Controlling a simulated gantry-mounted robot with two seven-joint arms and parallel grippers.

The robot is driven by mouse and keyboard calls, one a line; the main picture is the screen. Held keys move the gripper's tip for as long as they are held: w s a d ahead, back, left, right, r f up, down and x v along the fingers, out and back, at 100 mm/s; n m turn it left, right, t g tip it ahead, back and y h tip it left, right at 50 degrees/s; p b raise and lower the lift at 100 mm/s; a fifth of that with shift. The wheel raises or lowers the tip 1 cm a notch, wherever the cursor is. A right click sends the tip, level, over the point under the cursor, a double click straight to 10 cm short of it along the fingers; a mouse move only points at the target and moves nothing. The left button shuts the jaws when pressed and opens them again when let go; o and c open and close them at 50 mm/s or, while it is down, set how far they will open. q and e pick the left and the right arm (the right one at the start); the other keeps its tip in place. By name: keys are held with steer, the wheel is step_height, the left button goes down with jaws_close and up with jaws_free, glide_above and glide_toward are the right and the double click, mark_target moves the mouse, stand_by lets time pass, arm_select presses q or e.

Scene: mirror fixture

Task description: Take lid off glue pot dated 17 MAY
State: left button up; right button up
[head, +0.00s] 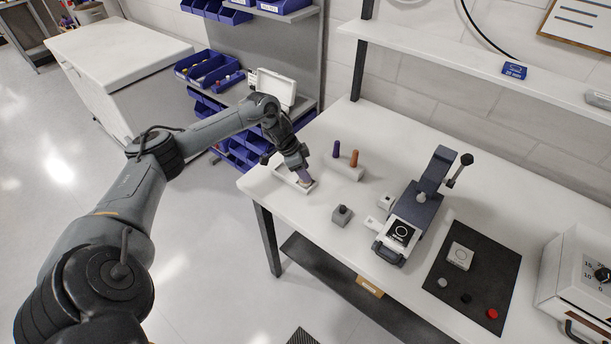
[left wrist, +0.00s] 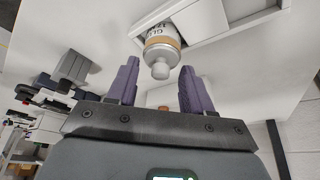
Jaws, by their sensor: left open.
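A glue pot (left wrist: 161,34) shows in the left wrist view, with a white label, a tan band and a grey lid (left wrist: 160,68). Its label reads "GLU" and seems to show 17; the rest of the date is not readable. The pot stands in a white tray (left wrist: 207,25), seen also in the head view (head: 281,175) at the table's left corner. My left gripper (head: 305,180) is over this tray, its purple fingers open on either side of the lid, with gaps between them and it. In the head view the gripper and wrist mostly hide the pot. My right gripper is not in view.
A white block with a purple peg (head: 336,149) and an orange peg (head: 354,158) stands right of the tray. A grey block with a knob (head: 342,215) sits nearer the front edge. A dark lever fixture (head: 425,208) and a black mat (head: 490,266) lie further right.

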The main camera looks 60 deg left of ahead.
arm_select(q)
jaws_close()
stand_by(0.5)
